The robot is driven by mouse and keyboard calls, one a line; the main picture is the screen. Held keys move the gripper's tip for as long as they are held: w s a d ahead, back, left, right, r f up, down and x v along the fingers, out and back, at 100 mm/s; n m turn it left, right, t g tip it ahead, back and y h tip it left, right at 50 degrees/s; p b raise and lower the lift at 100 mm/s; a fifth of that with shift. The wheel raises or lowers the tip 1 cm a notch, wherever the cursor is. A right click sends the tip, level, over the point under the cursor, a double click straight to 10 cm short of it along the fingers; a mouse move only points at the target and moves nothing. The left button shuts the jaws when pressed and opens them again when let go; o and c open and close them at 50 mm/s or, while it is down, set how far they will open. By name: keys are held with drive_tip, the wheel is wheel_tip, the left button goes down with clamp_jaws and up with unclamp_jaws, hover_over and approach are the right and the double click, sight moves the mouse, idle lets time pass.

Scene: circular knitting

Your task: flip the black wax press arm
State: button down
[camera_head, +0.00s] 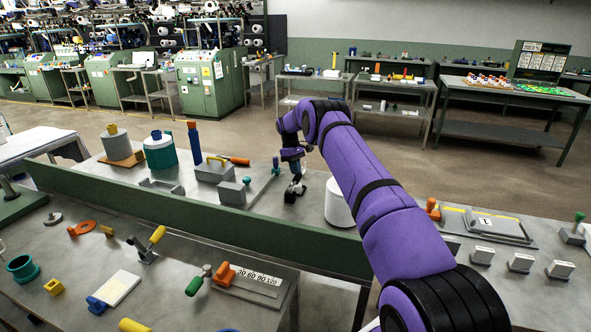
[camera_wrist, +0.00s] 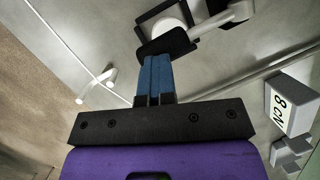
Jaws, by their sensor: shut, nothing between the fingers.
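The black wax press arm (camera_wrist: 168,43) shows in the wrist view just beyond my fingertips, beside a round white disc (camera_wrist: 165,30) in a dark frame. In the head view a small black part (camera_head: 292,192), likely the same press, stands on the grey table below my gripper. My gripper (camera_head: 295,166) points down over it. Its blue fingers (camera_wrist: 154,72) are pressed together with nothing between them. The tips overlap the edge of the black arm in the wrist view; I cannot tell if they touch it.
A white cylinder (camera_head: 339,203) stands close on the right. A block marked 8 cN (camera_wrist: 291,104) is at the right of the wrist view. A green rail (camera_head: 200,222) runs along the table's near side.

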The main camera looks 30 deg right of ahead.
drive_tip(key=shift+f, duration=0.15)
drive_tip(key=v, duration=1.1)
drive_tip(key=shift+s, duration=0.1)
idle(0.4)
drive_tip(key=shift+s, duration=0.1)
